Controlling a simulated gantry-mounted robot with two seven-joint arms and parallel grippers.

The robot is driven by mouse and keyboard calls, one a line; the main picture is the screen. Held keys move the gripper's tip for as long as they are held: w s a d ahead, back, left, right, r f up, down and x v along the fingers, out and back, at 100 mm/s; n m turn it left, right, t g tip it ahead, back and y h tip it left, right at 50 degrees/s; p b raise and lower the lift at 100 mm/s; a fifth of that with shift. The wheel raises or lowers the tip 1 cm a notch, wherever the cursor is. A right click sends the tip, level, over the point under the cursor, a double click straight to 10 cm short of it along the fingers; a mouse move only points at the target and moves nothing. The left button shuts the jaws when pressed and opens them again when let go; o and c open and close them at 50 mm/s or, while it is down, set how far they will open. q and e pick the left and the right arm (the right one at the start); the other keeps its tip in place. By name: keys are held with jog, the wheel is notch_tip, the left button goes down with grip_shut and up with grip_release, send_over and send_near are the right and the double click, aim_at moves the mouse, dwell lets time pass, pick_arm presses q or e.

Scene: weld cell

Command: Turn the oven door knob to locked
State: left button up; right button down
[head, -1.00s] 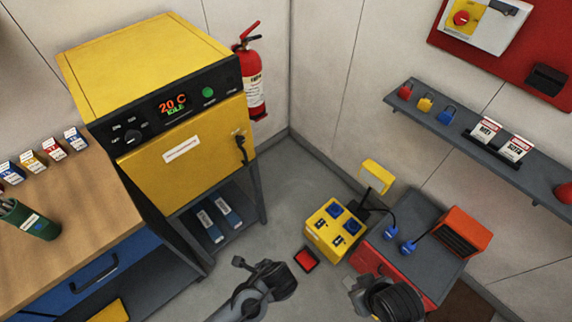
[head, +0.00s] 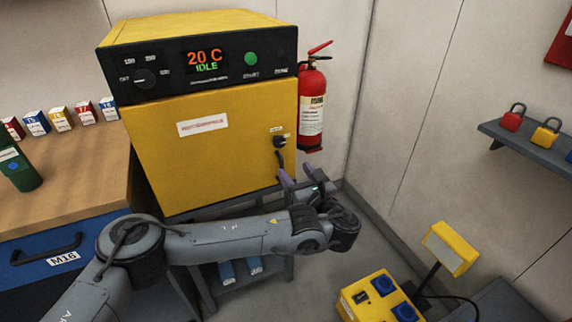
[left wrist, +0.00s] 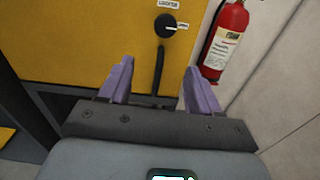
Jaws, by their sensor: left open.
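The yellow oven (head: 215,150) stands at centre left in the head view, its door shut. The door knob (head: 280,141) is a small black knob at the door's right side, with a dark handle (head: 281,160) hanging below it. In the left wrist view the knob (left wrist: 165,25) shows near the top, its pointer towards the right, with a small label above it. My left gripper (head: 302,180) is open and empty, just below and in front of the knob. Its purple fingers (left wrist: 158,82) stand apart with the handle between them in the picture; contact cannot be told. My right gripper is not in view.
A red fire extinguisher (head: 312,105) hangs on the wall close right of the oven. A workbench (head: 75,165) with small boxes stands left. A yellow socket box (head: 380,298) sits on the floor at lower right. A shelf with padlocks (head: 530,140) is on the right wall.

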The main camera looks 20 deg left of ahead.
aim_at(280, 144)
pick_arm(q)
jog(key=b+x, duration=0.1)
jog(key=x, duration=0.2)
jog(key=r+b+x, duration=0.1)
jog(key=b+x, duration=0.1)
jog(key=x, duration=0.1)
jog(key=r+b+x, duration=0.1)
jog(key=x, duration=0.2)
jog(key=shift+w, duration=0.35)
jog(key=shift+w+a+r+b, duration=0.2)
jog(key=shift+w+a+b, duration=0.25)
jog(key=shift+w, duration=0.1)
jog(key=c, duration=1)
